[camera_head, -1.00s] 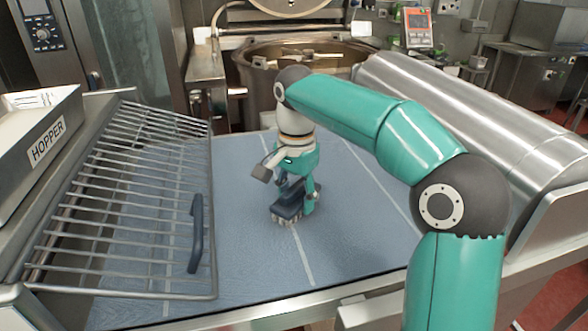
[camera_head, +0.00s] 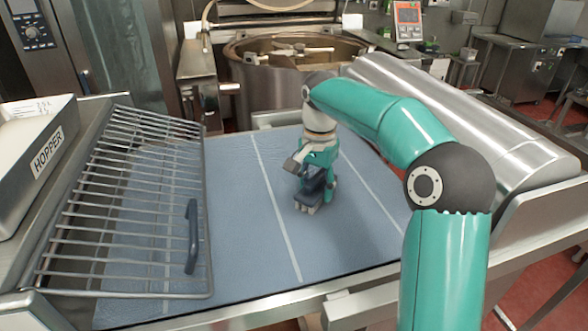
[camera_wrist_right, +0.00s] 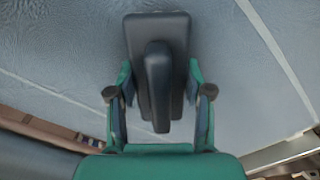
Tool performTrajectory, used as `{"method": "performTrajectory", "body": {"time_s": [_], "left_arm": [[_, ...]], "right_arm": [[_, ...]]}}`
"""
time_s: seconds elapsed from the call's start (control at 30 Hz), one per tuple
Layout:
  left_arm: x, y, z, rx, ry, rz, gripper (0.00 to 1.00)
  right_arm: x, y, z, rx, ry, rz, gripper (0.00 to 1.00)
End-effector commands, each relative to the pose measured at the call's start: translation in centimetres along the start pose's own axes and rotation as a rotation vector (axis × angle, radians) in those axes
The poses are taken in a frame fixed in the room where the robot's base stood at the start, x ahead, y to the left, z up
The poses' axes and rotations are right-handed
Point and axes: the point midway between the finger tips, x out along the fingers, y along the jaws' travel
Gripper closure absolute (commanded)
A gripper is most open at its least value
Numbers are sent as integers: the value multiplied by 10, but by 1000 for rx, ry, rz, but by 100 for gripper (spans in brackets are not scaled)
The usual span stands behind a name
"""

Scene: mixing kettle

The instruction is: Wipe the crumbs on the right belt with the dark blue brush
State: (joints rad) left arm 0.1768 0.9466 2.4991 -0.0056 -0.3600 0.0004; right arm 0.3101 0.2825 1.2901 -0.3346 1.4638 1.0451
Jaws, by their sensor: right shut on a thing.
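My right gripper (camera_head: 318,178) is shut on the dark blue brush (camera_head: 309,196), which is held bristles down on or very close to the blue belt (camera_head: 235,225). The brush stands between two white lines of the belt. In the right wrist view, the fingers of my right gripper (camera_wrist_right: 160,95) are on both sides of the brush's handle, and the dark brush back (camera_wrist_right: 135,38) lies beyond it over the belt. I cannot make out any crumbs on the belt. My left gripper is not in view.
A wire rack guard (camera_head: 130,205) with a dark blue handle (camera_head: 192,237) covers the belt's left side. A hopper (camera_head: 35,150) stands at the far left. A large steel roller (camera_head: 460,115) borders the right. A mixing kettle (camera_head: 290,52) is behind. The belt's middle front is clear.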

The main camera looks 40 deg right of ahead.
Motion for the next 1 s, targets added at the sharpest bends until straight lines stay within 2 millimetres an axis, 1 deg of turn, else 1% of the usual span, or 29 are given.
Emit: {"method": "performTrajectory", "body": {"time_s": [0.03,0.3,0.37,0.43,0.47,0.6,0.67,1.0], "left_arm": [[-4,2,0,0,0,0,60],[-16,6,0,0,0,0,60],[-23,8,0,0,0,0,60],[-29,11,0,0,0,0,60],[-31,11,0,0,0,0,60],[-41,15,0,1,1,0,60],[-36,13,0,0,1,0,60],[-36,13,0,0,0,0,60]], "right_arm": [[-2,2,-4,2,-1,3,82],[-2,4,-22,-9,-1,3,82],[-7,4,-22,-11,-1,2,82],[-23,3,-22,-11,2,-3,82],[-28,3,-22,-12,1,-1,82],[-37,4,-22,-11,0,0,82],[-39,5,-23,-7,1,-1,82],[-70,15,-28,10,1,-2,82]]}}
